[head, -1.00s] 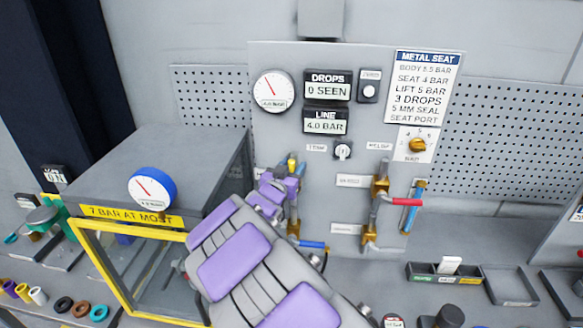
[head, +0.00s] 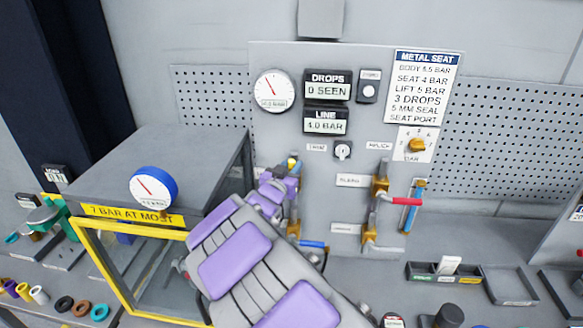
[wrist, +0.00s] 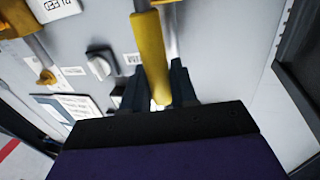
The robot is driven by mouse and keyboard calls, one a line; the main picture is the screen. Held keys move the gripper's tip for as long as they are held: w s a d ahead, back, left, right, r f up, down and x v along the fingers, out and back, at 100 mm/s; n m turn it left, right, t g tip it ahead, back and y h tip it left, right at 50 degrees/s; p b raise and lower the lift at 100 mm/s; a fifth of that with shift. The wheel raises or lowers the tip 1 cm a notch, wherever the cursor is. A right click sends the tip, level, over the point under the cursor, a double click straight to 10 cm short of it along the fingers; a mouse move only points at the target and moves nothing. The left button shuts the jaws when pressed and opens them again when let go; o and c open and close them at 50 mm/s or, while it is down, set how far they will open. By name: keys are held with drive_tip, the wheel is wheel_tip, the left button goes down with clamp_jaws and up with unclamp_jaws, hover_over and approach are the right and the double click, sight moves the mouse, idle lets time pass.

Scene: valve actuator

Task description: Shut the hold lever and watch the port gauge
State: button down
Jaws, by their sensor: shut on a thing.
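My gripper (head: 288,172) is at the panel's left pipe run, shut on a yellow lever handle (wrist: 150,45). In the wrist view the handle runs down between the two dark fingers (wrist: 158,90). In the head view my gripper covers most of it. Lettering that would name this lever is too small to read. A white round gauge (head: 273,91) is at the panel's upper left. A blue-rimmed gauge (head: 153,187) stands on the grey box front. Both have red needles pointing up and left. I cannot tell by label which is the port gauge.
Displays read "DROPS 0 SEEN" (head: 327,85) and "LINE 4.0 BAR" (head: 326,121). A red lever (head: 406,201) and blue lever (head: 313,244) are close by. A yellow-framed box (head: 128,233) stands left of my arm. Trays (head: 510,287) sit on the right bench.

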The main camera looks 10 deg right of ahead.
idle(0.3)
drive_tip(key=shift+s+d+m+b, duration=0.15)
drive_tip(key=shift+d+m+b, duration=0.25)
drive_tip(key=shift+m+b, duration=0.25)
drive_tip(key=s+d+f+m+y+b, duration=0.2)
drive_tip(key=d+f+m+y+b, duration=0.3)
drive_tip(key=m+b, duration=0.8)
drive_tip(key=shift+s+d+f+m+g+b, duration=0.35)
drive_tip(key=shift+d+f+b, duration=1.05)
drive_tip(key=shift+f, duration=0.9)
drive_tip(key=shift+d+f, duration=0.1)
drive_tip(key=shift+d, duration=0.05)
drive_tip(key=c, duration=1.3)
unclamp_jaws()
drive_tip(key=shift+o, duration=1.4)
drive_tip(key=shift+w+d, duration=0.15)
